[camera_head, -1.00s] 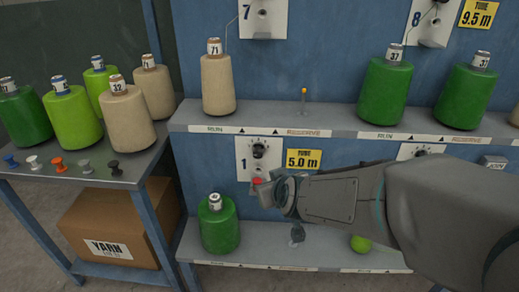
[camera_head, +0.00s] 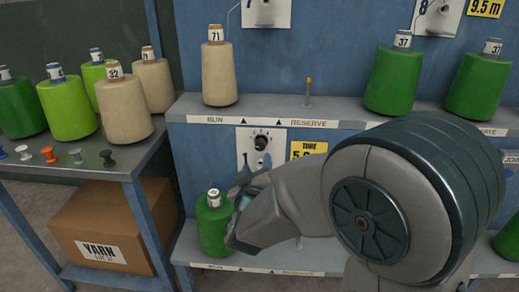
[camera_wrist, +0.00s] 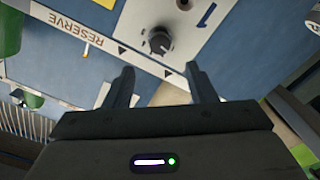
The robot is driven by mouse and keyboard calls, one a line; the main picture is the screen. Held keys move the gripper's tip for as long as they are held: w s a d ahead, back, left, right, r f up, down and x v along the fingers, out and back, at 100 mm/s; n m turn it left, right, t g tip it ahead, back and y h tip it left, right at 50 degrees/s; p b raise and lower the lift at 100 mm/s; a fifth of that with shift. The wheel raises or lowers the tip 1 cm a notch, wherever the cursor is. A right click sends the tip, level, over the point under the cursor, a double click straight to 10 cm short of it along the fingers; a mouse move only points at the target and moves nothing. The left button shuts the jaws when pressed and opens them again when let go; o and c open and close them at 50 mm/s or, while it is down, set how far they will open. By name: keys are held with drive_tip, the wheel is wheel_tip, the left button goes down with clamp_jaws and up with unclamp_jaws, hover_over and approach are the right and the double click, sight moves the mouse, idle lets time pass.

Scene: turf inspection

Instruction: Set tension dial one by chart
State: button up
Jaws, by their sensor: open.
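Tension dial one is a dark knob (camera_head: 260,142) on a white plate (camera_head: 246,150), on the blue panel under the upper shelf. In the wrist view the same dial (camera_wrist: 159,41) shows upside down, with a blue "1" on its plate. My gripper (camera_head: 252,165) is open and empty, just below the dial in the head view. In the wrist view its two fingertips (camera_wrist: 160,75) point toward the dial, with a gap between them and the knob. The dial's scale marks are too small to read. No chart can be made out.
A green cone (camera_head: 214,226) stands on the lower shelf close to my gripper. A tan cone (camera_head: 219,72) labelled 71 stands on the upper shelf (camera_head: 190,108). A yellow tube tag (camera_head: 308,150) is beside the dial, partly hidden by my arm. A side table (camera_head: 112,172) holds several cones and pegs.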

sight(259, 147)
drive_tip(key=w+b, duration=0.1)
drive_tip(key=w, duration=0.9)
drive_tip(key=shift+w+d+b, duration=0.15)
drive_tip(key=shift+d+b, duration=0.05)
drive_tip(key=shift+b, duration=0.15)
drive_tip(key=c, duration=1)
